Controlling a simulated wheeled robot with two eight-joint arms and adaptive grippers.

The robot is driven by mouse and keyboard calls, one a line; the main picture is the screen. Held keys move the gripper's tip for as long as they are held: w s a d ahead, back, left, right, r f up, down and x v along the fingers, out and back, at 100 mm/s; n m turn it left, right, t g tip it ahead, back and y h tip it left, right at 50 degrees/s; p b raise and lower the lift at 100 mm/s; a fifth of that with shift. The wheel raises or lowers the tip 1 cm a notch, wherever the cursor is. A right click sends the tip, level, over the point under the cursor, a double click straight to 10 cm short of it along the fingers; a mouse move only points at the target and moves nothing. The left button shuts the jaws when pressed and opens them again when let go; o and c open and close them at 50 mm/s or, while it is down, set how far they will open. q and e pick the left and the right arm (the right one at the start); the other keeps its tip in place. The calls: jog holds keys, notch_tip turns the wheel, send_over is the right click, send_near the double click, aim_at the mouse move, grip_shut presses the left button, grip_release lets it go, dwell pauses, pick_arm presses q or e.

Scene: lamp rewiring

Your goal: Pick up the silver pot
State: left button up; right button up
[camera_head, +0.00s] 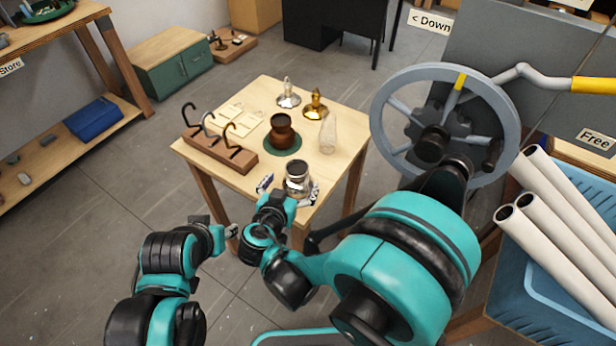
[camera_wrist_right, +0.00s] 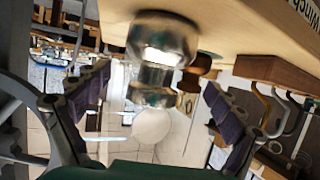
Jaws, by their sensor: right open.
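The silver pot (camera_head: 298,178) stands upright near the front edge of the small wooden table (camera_head: 243,108). My right gripper (camera_head: 288,188) is open, with one finger to the left of the pot and one to its right. In the right wrist view, which looks upside down, the shiny pot (camera_wrist_right: 160,50) appears between the two spread fingers of my right gripper (camera_wrist_right: 157,88), with gaps on both sides. My left gripper (camera_head: 230,232) is off the table, in front of its left part; its jaws are too small to read.
A brown pot (camera_head: 282,132) on a green mat stands behind the silver pot. A glass chimney (camera_head: 327,134), silver lamp base (camera_head: 288,96), brass lamp base (camera_head: 314,106) and wooden hook rack (camera_head: 218,149) share the table. A large handwheel (camera_head: 381,100) stands close on the right.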

aim_at(301, 173)
jog(key=b+x, duration=0.1)
jog(key=x, duration=0.1)
jog(key=b+x, duration=0.1)
jog(key=x, duration=0.1)
jog(key=f+x, duration=0.1)
jog(key=x, duration=0.2)
jog(key=shift+s+d+b, duration=0.15)
jog(key=shift+s+b, duration=0.15)
jog(key=shift+b, duration=0.1)
jog(key=shift+w, duration=0.25)
jog(key=shift+r, duration=0.1)
jog(key=c, duration=1.6)
